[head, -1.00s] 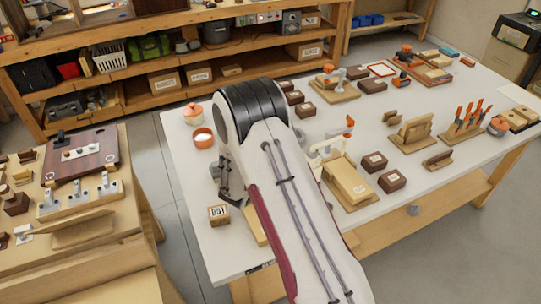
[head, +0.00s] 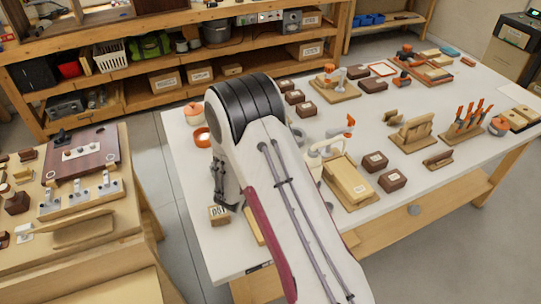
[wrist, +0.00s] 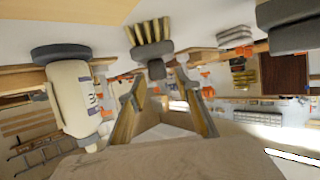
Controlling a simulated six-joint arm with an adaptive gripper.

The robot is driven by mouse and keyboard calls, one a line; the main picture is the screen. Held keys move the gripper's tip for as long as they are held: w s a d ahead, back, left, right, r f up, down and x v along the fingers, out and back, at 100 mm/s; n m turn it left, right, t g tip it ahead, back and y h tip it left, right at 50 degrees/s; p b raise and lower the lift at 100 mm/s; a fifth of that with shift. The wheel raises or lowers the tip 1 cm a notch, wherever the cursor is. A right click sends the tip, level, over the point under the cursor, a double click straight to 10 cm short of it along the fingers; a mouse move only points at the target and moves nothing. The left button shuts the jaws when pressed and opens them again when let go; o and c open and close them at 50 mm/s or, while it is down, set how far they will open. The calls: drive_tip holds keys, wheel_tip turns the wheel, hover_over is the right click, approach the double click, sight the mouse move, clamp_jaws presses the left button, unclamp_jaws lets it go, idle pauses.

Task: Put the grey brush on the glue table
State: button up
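The grey brush (wrist: 153,51), with pale yellow bristles, shows in the upper middle of the wrist view, which looks upside down. Its bristles point to the white surface at the top of that picture. My gripper (wrist: 163,82) is open, with its two fingers apart and nothing clearly held between them. The brush's narrow end lies around the gap at the fingertips; I cannot tell whether they touch. In the head view my arm hides the brush and most of my gripper. No table is clearly marked as the glue table.
A cream bottle with a dark base (wrist: 76,98) stands close beside the fingers in the wrist view. The white table (head: 330,115) carries fixtures, brown blocks and orange-handled tools. A labelled block (head: 218,214) sits near my arm. A wooden bench (head: 95,237) stands left across a gap.

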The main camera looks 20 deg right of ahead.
drive_tip(key=v, duration=0.9)
drive_tip(key=shift+s+a, duration=0.15)
idle(0.4)
drive_tip(key=w+a+r+n+t+y, duration=0.1)
drive_tip(key=a+r+n+y, duration=0.1)
drive_tip(key=a+r+y, duration=0.7)
drive_tip(key=s+a+r+n+y, duration=0.1)
drive_tip(key=s+a+r+n, duration=0.25)
drive_tip(key=s+r, duration=0.45)
drive_tip(key=s+d+r+n+g, duration=0.1)
drive_tip(key=s+d+r+g, duration=0.1)
drive_tip(key=s, duration=1.1)
drive_tip(key=s+d+r+n+g, duration=0.2)
drive_tip(key=s+d, duration=0.1)
drive_tip(key=s, duration=0.9)
drive_tip(key=shift+s+d+r+g+h, duration=0.15)
drive_tip(key=shift+s+r+g+h, duration=0.15)
drive_tip(key=shift+s+g, duration=0.1)
